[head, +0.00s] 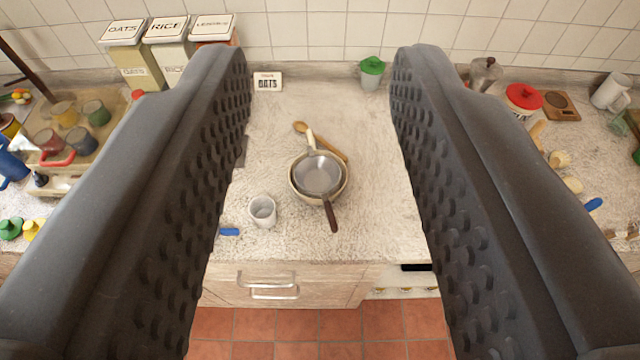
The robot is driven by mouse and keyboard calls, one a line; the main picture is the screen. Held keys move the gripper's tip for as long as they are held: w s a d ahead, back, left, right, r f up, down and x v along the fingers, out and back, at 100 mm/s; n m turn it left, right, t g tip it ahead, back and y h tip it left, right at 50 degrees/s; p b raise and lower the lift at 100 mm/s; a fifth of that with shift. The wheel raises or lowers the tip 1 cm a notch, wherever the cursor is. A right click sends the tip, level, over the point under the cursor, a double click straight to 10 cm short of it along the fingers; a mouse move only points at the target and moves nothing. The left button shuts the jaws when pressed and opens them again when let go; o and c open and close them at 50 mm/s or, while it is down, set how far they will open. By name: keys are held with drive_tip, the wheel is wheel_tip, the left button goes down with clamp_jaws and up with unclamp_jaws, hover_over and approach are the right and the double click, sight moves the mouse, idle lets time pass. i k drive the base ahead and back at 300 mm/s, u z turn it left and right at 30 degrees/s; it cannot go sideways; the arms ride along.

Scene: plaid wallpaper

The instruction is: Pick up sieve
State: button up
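The sieve (318,174) is a small grey metal bowl with a dark brown handle that points down toward the counter's front edge. It lies in or on a pale pan (343,190) on the countertop, in the middle of the head view. The pan's light handle points up and away. My gripper (320,62) is wide open and empty. Its two dark, studded fingers frame the sieve from left and right, well nearer the camera and apart from it.
A wooden spoon (331,144) lies just behind the pan. A white cup (263,211) stands at its left front. A drawer front (325,288) is below.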

sight(317, 175)
drive_tip(key=u, duration=1.1)
drive_tip(key=k, duration=1.05)
drive_tip(key=z, duration=1.55)
drive_tip(key=i, duration=1.05)
drive_tip(key=z, duration=0.05)
